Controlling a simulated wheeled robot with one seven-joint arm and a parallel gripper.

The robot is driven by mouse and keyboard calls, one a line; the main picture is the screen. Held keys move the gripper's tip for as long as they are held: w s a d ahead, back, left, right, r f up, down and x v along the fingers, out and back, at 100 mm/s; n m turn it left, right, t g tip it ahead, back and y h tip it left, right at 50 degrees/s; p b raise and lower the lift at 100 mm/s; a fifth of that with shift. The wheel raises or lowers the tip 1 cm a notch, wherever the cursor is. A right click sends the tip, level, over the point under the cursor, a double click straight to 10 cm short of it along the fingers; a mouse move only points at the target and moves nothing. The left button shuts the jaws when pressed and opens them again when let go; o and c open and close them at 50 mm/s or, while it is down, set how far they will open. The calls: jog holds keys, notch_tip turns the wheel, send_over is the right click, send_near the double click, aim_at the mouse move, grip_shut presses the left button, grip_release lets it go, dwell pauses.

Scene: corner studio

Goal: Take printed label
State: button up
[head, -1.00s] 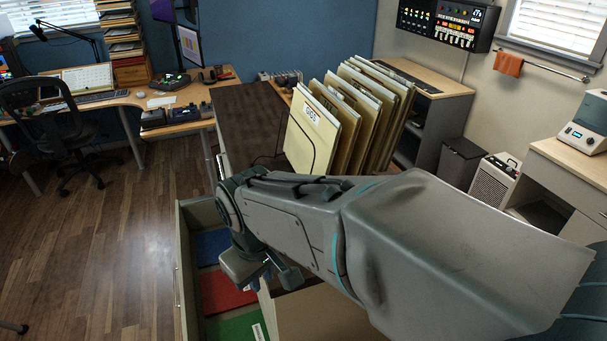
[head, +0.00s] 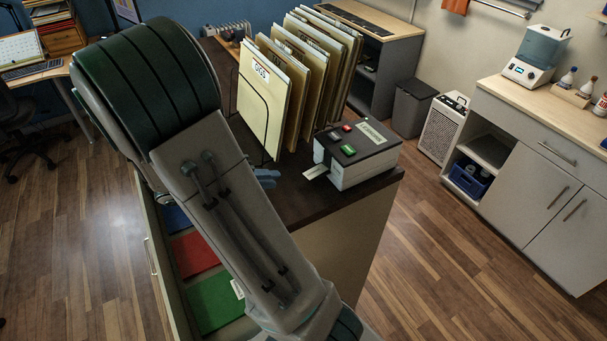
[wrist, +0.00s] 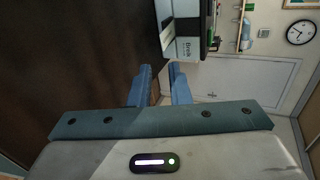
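The label printer (head: 357,157) is a white box with a dark top and red and green buttons, on the dark cabinet top in the head view. A pale printed label (head: 316,171) sticks out of its left side. My gripper (head: 266,178) is just left of the label, mostly hidden behind my arm; only a blue finger part shows. In the wrist view, the two blue fingers of my gripper (wrist: 161,78) are apart with nothing between them. The printer (wrist: 190,47) is ahead of them, with a pale strip, apparently the label (wrist: 167,36), at its near-left edge.
Upright folders in a wire rack (head: 265,98) stand right behind the gripper and printer. An open drawer (head: 160,272) with blue, red and green folders lies below my arm. The dark cabinet top (head: 300,205) is bare in front of the printer.

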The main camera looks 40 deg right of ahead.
jog(key=shift+w+d+f+n+b, duration=0.15)
jog(key=shift+d+f+n+b, duration=0.15)
jog(key=shift+n, duration=0.2)
jog(key=b, duration=0.6)
send_near(316, 172)
jog(key=d+f, duration=0.3)
jog(key=shift+s, duration=0.3)
jog(key=shift+x, duration=1)
jog(key=shift+r, duration=0.1)
grip_shut()
